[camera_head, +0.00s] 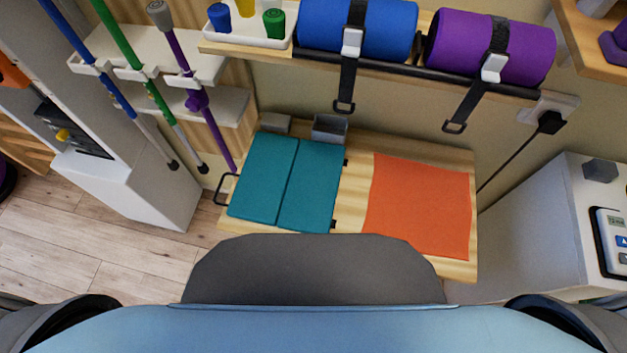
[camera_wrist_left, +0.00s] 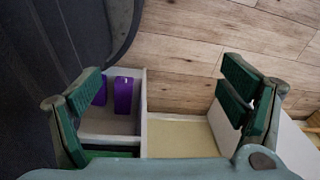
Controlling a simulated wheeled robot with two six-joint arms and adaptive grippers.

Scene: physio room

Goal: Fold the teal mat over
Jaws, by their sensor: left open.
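The teal mat (camera_head: 262,178) lies flat on a wooden bench top (camera_head: 350,185) in the head view, two panels side by side with a dark seam between them. A dark loop handle (camera_head: 226,189) sticks out at its left edge. Small dark tabs show at its right edge. No gripper is at the mat in the head view. My left gripper (camera_wrist_left: 160,107) shows only in the left wrist view, its green-padded fingers wide apart with nothing gripped between them. The mat is not seen there. My right gripper is in neither view.
An orange sheet (camera_head: 418,205) lies right of the mat. A grey open box (camera_head: 330,130) stands behind it. Blue (camera_head: 375,30) and purple (camera_head: 480,45) rolls are strapped above. Purple items (camera_wrist_left: 122,95) sit in a pale container below my left gripper.

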